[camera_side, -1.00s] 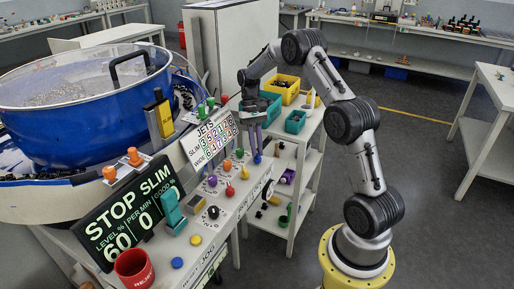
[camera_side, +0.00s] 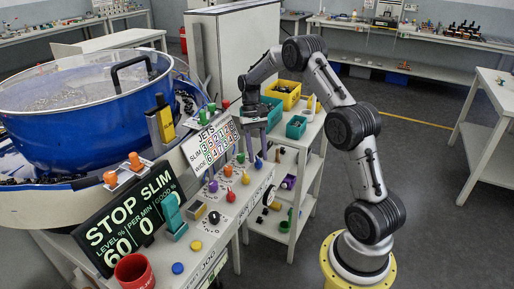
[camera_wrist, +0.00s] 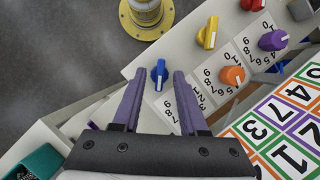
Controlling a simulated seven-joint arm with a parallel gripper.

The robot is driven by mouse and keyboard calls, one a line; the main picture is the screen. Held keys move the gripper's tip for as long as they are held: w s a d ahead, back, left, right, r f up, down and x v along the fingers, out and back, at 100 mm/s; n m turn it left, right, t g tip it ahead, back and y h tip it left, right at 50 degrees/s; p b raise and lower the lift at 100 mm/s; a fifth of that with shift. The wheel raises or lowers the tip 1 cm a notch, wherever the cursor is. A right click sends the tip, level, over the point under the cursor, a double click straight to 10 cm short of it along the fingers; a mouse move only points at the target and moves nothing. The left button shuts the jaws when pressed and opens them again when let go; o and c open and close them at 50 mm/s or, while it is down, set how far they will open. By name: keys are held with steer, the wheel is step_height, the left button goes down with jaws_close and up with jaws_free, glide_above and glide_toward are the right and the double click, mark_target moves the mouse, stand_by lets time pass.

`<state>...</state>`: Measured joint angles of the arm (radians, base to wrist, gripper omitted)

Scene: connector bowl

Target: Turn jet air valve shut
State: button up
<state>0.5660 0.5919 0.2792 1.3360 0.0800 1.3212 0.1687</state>
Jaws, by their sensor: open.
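A row of coloured valve knobs sits on the sloping white panel beside the bowl. A blue knob (camera_side: 258,162) is at the far end of the row; it also shows in the wrist view (camera_wrist: 159,72), with a white pointer mark. My gripper (camera_wrist: 158,79) is open and empty, its two purple fingers on either side of the blue knob in that view. Contact cannot be told. In the side view my gripper (camera_side: 261,144) hangs just above the blue knob. A yellow knob (camera_wrist: 207,33), an orange knob (camera_wrist: 232,76) and a purple knob (camera_wrist: 273,40) are to its right in the wrist view.
The JETS number board (camera_side: 209,143) stands close to the knobs. The blue bowl (camera_side: 85,115) is at the left, with the STOP SLIM display (camera_side: 128,222) in front. A shelf with yellow (camera_side: 285,94) and teal bins (camera_side: 296,127) is behind my gripper.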

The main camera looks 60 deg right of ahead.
steer(key=v, duration=1.3)
steer(key=shift+d+r, duration=0.2)
steer(key=shift+r, duration=0.1)
steer(key=shift+w, duration=0.15)
